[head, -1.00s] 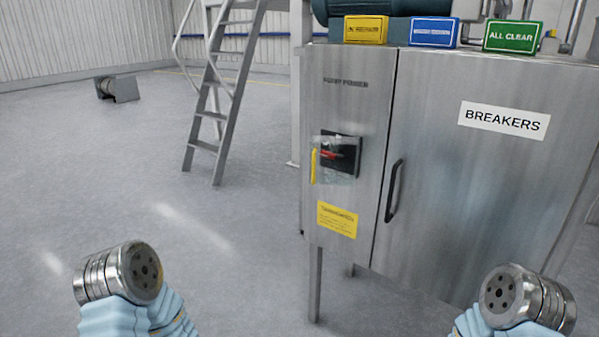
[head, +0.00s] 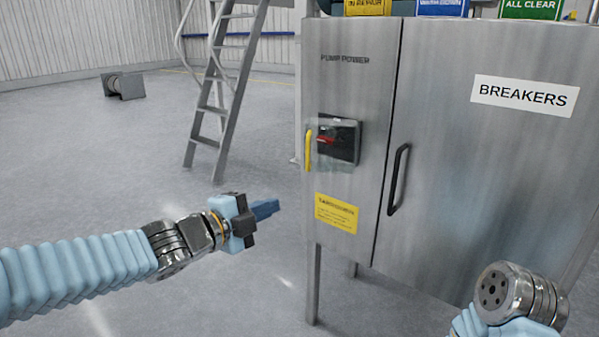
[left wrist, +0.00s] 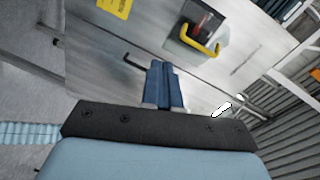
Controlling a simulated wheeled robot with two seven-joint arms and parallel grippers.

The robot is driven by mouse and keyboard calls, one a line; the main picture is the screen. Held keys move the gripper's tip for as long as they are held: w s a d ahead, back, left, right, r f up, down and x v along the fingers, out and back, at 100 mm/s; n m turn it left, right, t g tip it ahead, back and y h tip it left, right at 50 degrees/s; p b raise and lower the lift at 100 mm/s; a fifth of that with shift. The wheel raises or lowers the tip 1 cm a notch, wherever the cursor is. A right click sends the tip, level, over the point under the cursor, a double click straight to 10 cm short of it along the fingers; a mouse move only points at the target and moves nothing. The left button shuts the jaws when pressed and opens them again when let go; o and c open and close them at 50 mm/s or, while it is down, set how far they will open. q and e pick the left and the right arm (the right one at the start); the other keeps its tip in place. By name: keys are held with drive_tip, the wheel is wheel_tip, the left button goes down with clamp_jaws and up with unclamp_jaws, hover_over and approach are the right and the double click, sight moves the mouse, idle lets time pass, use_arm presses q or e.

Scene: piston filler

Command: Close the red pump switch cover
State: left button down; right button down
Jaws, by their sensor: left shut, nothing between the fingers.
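The red pump switch (head: 326,140) sits on a black plate (head: 350,150) on the narrow left door of the steel cabinet. A clear cover with a yellow handle (head: 308,150) stands at the plate's left side; how far it is swung is hard to tell. In the left wrist view, the yellow handle (left wrist: 201,44) and the black plate (left wrist: 212,22) are beyond the fingers. My left gripper (head: 266,209) is shut and empty, left of and below the cover, apart from it. It also shows in the left wrist view (left wrist: 165,85). My right gripper is out of view.
The steel cabinet (head: 480,170) has a black door handle (head: 398,180) and a yellow label (head: 337,213) below the switch. Yellow, blue and green signs stand on top. A ladder (head: 222,95) is behind left. The floor before the cabinet's left side is clear.

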use_arm(q)
wheel_tip(320, 180, up, 6)
drive_tip(key=s+m+h, duration=0.1)
drive_tip(key=s+m, duration=0.1)
drive_tip(key=m, duration=0.1)
drive_tip(key=w+a+x, duration=0.2)
drive_tip(key=x, duration=1)
drive_tip(key=shift+r, duration=0.15)
drive_tip(key=shift+w+m, duration=0.1)
drive_tip(key=shift+m, duration=0.2)
